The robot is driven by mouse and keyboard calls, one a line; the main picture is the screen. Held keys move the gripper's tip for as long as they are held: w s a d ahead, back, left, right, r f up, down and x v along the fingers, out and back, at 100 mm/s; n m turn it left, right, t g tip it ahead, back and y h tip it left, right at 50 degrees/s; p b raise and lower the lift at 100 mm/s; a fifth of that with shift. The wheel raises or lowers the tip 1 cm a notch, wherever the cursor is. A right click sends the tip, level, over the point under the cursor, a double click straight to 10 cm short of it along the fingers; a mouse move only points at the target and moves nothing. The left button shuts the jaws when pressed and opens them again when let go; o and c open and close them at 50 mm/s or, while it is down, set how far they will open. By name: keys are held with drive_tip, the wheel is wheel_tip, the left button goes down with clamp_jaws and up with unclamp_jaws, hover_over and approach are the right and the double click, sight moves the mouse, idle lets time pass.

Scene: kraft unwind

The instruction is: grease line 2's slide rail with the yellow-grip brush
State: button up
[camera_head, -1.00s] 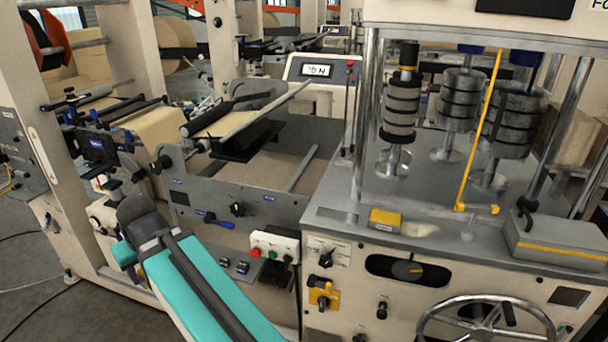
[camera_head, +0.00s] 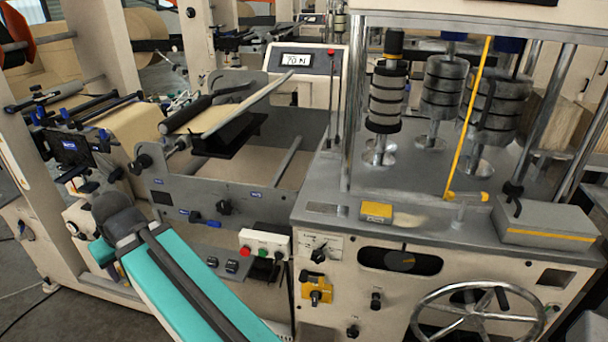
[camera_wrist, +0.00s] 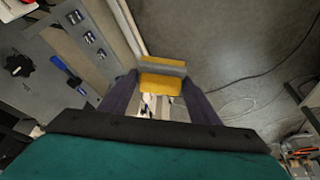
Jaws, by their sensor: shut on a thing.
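My gripper (camera_wrist: 162,85) shows in the wrist view, its dark fingers shut on a block with yellow bands and a grey middle, which looks like the yellow-grip brush (camera_wrist: 162,82). Bristles cannot be made out. The floor shows beyond it, with a grey machine panel to its left. In the head view my teal arm crosses the lower left, and the gripper and brush are hidden. A bare metal rod (camera_head: 278,158) runs inside the grey side frame at the middle. I cannot tell whether it is line 2's slide rail; no line number is readable.
A red and green button box (camera_head: 264,243) sticks out near my arm. A display (camera_head: 297,60) reads 70 N.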

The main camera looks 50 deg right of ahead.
drive_tip(key=s+d+r+n+p, duration=0.1)
drive_tip(key=d+r+p, duration=0.1)
drive_tip(key=d, duration=1.2)
drive_tip(key=s+d+r+n+p, duration=0.1)
drive_tip(key=d+r+p, duration=0.1)
drive_tip(key=d, duration=1.2)
drive_tip(key=s+d+r+p, duration=0.1)
drive_tip(key=s+d, duration=0.3)
drive_tip(key=d, duration=0.3)
drive_tip(key=s+d+r+n+y, duration=0.1)
drive_tip(key=s+d, duration=0.4)
drive_tip(key=d, duration=0.3)
drive_tip(key=s+d+r+n+p, duration=0.1)
drive_tip(key=s+d, duration=0.3)
drive_tip(key=d, duration=0.4)
drive_tip(key=shift+s+r+y+p, duration=0.3)
drive_tip(key=shift+s+r+p, duration=0.05)
drive_tip(key=shift+s+r, duration=0.05)
